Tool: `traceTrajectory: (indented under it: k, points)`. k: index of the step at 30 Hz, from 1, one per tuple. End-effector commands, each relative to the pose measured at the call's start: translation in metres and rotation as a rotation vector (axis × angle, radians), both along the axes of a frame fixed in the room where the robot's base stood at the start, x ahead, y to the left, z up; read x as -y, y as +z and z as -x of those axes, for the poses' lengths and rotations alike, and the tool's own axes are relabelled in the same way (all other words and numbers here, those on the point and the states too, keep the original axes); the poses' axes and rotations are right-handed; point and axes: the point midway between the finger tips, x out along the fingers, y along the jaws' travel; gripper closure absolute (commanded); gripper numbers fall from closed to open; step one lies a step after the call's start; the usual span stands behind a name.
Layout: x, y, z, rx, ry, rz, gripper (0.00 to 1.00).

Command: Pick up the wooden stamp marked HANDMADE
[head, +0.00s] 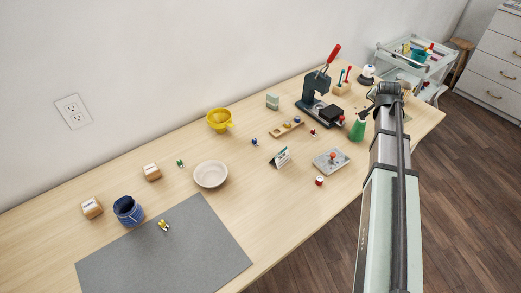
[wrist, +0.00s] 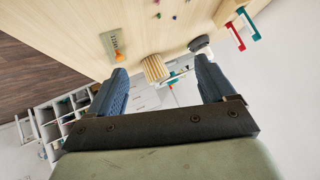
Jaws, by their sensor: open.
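Two small wooden blocks with pale marked faces stand on the left part of the table in the head view. One block (head: 91,208) is at the far left beside a blue jar. The other block (head: 152,172) is farther back, to its right. The lettering is too small to read, so I cannot tell which one says HANDMADE. My gripper (wrist: 161,68) is open in the wrist view, with two blue fingers apart and nothing held. In the head view my arm reaches over the right end of the table, far from both blocks; its fingers are not clear there.
The blue jar (head: 128,211), grey mat (head: 165,250), white bowl (head: 210,174) and yellow cup (head: 219,119) stand left of centre. A black press with a red handle (head: 319,95) and a green bottle (head: 358,129) stand near my arm.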

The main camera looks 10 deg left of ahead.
Motion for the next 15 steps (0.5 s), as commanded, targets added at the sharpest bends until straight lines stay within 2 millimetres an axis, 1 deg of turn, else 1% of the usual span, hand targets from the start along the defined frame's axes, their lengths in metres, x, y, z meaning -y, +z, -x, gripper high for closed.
traceTrajectory:
  k: [1,7,8,9,11,12,14,15]
  points:
    - [-0.028,-0.001,-0.006,-0.006,0.013,-0.024,0.17]
    - [-0.125,-0.007,-0.014,-0.044,0.037,-0.117,0.17]
    - [-0.139,-0.007,-0.014,-0.051,0.041,-0.131,0.17]
    - [-0.158,-0.008,-0.014,-0.06,0.044,-0.147,0.17]
    - [-0.187,-0.01,-0.013,-0.075,0.05,-0.172,0.17]
    - [-0.207,-0.011,-0.012,-0.085,0.053,-0.189,0.17]
    - [-0.236,-0.012,-0.009,-0.101,0.059,-0.212,0.17]
    - [-0.256,-0.013,-0.006,-0.113,0.062,-0.227,0.17]
